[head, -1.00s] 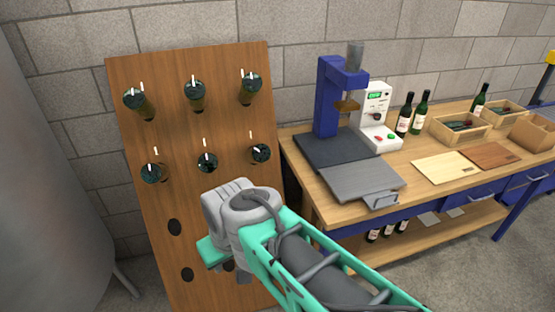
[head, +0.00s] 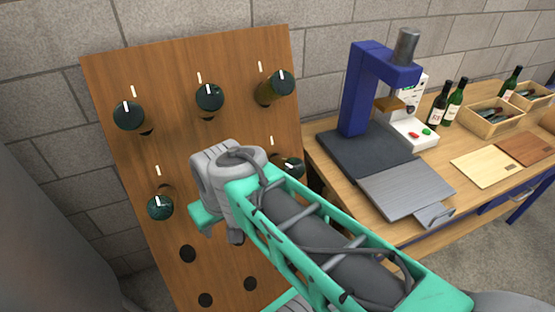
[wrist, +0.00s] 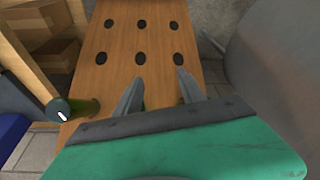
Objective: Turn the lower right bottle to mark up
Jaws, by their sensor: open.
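The lower right bottle (head: 293,167) sits in the wooden board, its dark round base facing out. Its white mark looks tilted sideways, not upright; a white tick (head: 272,140) is on the board above it. In the wrist view this bottle (wrist: 58,109) appears at the left edge of the board, outside my fingers. My gripper (wrist: 158,88) is open and empty, its fingers pointing at the board's lower part with empty holes. In the head view my arm hides most of the gripper and the lower middle bottle.
Other bottles in the board are upper left (head: 129,116), upper middle (head: 209,98), upper right (head: 281,83) and lower left (head: 160,208). A bench with a blue press (head: 360,95) stands close right. A grey tank (head: 45,230) stands left.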

